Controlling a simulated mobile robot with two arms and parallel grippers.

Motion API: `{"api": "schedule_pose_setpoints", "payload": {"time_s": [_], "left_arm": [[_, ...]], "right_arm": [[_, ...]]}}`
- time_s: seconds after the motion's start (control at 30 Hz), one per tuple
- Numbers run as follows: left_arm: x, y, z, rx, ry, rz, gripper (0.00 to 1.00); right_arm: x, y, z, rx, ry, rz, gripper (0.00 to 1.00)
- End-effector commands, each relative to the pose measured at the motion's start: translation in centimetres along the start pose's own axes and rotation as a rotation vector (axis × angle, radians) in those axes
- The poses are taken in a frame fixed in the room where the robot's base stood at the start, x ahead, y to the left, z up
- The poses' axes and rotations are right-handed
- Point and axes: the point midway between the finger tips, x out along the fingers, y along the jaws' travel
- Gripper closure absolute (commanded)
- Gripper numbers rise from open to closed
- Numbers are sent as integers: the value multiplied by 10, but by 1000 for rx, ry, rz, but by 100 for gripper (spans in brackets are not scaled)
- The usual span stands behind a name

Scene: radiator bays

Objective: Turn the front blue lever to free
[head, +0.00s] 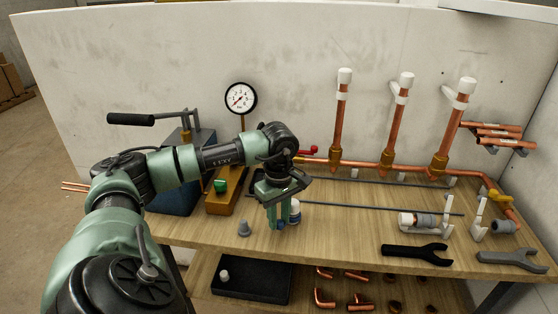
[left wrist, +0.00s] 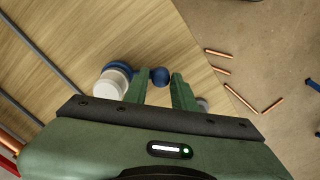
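My left gripper (head: 279,222) points down over the front middle of the bench. In the left wrist view its two green fingers (left wrist: 161,74) are apart, with a small round blue piece (left wrist: 159,76) showing between the tips. I see no finger closed on it. In the head view a bit of blue (head: 281,224) shows by the fingertips. A white-capped blue pot (head: 295,213) stands right beside the fingers; it also shows in the left wrist view (left wrist: 112,82). My right gripper is not in view.
A red lever (head: 308,151) sits on the copper pipe behind my gripper. A grey plug (head: 244,229) stands to its left. A blue pump box (head: 178,200) and a brass block with a gauge (head: 240,98) stand left. Wrenches (head: 416,254) lie at the front right.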

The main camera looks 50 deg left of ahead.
Motion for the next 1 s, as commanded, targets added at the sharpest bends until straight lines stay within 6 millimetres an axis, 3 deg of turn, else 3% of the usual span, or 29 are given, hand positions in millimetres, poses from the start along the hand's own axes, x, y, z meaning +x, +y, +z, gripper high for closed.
{"api": "schedule_pose_setpoints", "payload": {"time_s": [0.4, 0.8, 1.0], "left_arm": [[-3, 0, 0, -1, -1, -1, 57], [-64, 1, 0, -1, -1, 3, 57], [-78, 0, 0, -1, 0, 0, 57]], "right_arm": [[0, 0, 0, 0, 0, 0, 55], [5, 0, 0, 0, 0, 0, 55], [5, 0, 0, 0, 0, 0, 55]]}}
